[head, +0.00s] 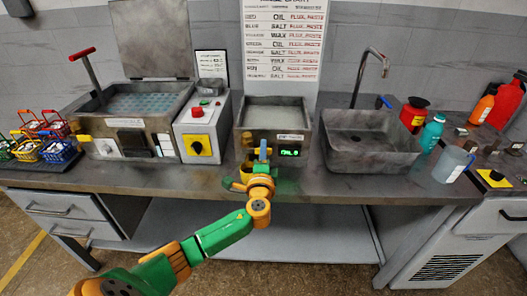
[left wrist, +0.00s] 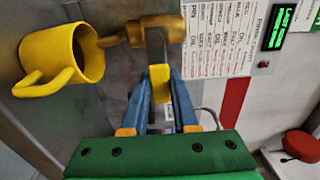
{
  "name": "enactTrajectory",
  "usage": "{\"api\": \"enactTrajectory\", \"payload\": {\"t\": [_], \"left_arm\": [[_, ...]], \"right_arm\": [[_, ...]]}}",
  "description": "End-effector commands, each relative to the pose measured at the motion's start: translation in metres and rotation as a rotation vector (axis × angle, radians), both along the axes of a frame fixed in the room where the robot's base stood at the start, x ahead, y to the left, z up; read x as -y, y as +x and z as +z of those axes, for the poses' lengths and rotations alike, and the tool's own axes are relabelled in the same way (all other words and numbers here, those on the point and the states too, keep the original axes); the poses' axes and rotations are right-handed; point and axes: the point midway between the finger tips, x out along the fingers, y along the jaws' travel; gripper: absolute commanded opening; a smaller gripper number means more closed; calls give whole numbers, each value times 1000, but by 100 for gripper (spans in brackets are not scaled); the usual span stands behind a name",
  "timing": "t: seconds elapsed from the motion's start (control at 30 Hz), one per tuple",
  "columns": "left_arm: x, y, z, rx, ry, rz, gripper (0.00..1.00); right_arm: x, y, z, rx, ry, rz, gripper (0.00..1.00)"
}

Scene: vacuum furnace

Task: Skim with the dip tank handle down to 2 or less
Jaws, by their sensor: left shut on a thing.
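The grey tank (head: 275,115) in the middle of the bench has a small green display (head: 289,152) on its front; its reading is too small to make out. My left gripper (head: 263,155) is in front of this tank. In the left wrist view, my gripper's blue fingers (left wrist: 172,85) are shut on a yellow handle (left wrist: 184,98) below a brass tap (left wrist: 155,32). A yellow mug (left wrist: 60,55) is beside the tap there, close to the fingers but apart from them. My right gripper is not in view.
A larger tank (head: 150,103) with a red T-handle (head: 82,53) stands to the left, next to a control box (head: 203,125). A sink (head: 365,140) is on the right, with a teal bottle (head: 433,132) and a clear jug (head: 452,164). Small coloured baskets (head: 57,150) sit far left.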

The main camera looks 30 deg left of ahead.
Motion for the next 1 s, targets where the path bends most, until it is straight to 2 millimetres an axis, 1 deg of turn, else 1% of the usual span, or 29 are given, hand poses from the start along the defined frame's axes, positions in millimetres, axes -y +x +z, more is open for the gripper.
{"api": "enactTrajectory", "payload": {"t": [0.73,1.0], "left_arm": [[0,0,-2,-2,-5,-1,0],[1,0,1,41,-72,-1,0]], "right_arm": [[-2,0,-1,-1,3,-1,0],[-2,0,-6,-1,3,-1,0]]}}
